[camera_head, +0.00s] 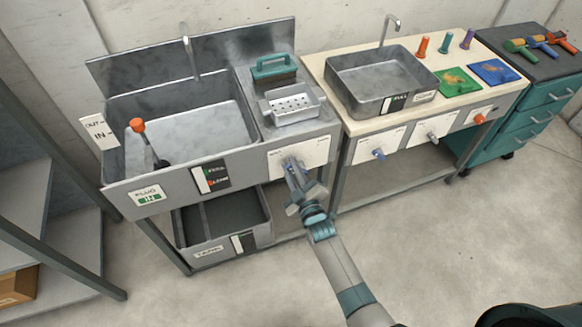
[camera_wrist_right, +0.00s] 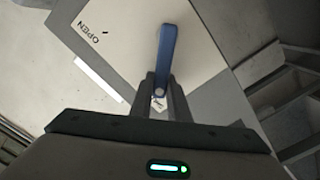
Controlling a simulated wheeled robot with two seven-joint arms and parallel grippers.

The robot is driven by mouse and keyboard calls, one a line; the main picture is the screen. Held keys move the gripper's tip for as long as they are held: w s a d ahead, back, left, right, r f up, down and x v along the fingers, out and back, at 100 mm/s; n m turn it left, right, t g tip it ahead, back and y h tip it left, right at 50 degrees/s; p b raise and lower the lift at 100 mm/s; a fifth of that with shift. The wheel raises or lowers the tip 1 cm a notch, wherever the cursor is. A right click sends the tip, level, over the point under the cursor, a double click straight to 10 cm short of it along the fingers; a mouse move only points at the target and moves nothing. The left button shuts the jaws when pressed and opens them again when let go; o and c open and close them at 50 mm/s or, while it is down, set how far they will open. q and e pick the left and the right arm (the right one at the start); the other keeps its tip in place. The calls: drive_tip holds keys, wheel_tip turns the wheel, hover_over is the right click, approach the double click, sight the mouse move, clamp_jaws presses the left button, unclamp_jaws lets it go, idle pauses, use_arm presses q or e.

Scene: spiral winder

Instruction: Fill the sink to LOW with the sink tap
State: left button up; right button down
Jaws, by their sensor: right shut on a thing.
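The large steel sink (camera_head: 225,165) stands at the left, with a curved spout (camera_head: 187,50) over its back. I cannot tell whether there is water in it. A black-and-white level gauge (camera_head: 211,177) with small green and red marks is on its front. My right gripper (camera_head: 292,174) is shut on the blue tap handle (camera_wrist_right: 166,48) on the white front panel (camera_wrist_right: 105,35), marked OPEN. My left gripper is not in view.
A smaller basin (camera_head: 375,75) with its own spout stands on the cream bench to the right. A grey bin (camera_head: 222,236) is below. The floor in front is clear.

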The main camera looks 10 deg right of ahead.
drive_tip(key=shift+d+r, duration=0.1)
drive_tip(key=shift+w+d+r+m+p, duration=0.1)
drive_tip(key=shift+d+r+m+p, duration=0.15)
drive_tip(key=shift+m, duration=0.45)
drive_tip(key=shift+w+d+r+m+p, duration=0.15)
drive_tip(key=shift+d+m, duration=0.2)
drive_tip(key=shift+m, duration=0.35)
drive_tip(key=d+m, duration=0.2)
drive_tip(key=m, duration=0.1)
drive_tip(key=shift+w+r+m, duration=0.15)
drive_tip(key=shift+r+m, duration=0.15)
drive_tip(key=m, duration=0.1)
drive_tip(key=d+m, duration=0.1)
drive_tip(key=shift+w+d+m, duration=0.2)
drive_tip(key=shift+d+m, duration=0.05)
drive_tip(key=shift+m, duration=0.15)
drive_tip(key=shift+w+d+f+m+b, duration=0.1)
drive_tip(key=shift+d+m+b, duration=0.35)
drive_tip(key=shift+m, duration=0.4)
drive_tip(key=shift+w+d+f+m+b, duration=0.1)
drive_tip(key=shift+d+m+b, duration=0.3)
drive_tip(key=shift+m, duration=0.45)
drive_tip(key=shift+d, duration=0.1)
drive_tip(key=c, duration=1.7)
unclamp_jaws()
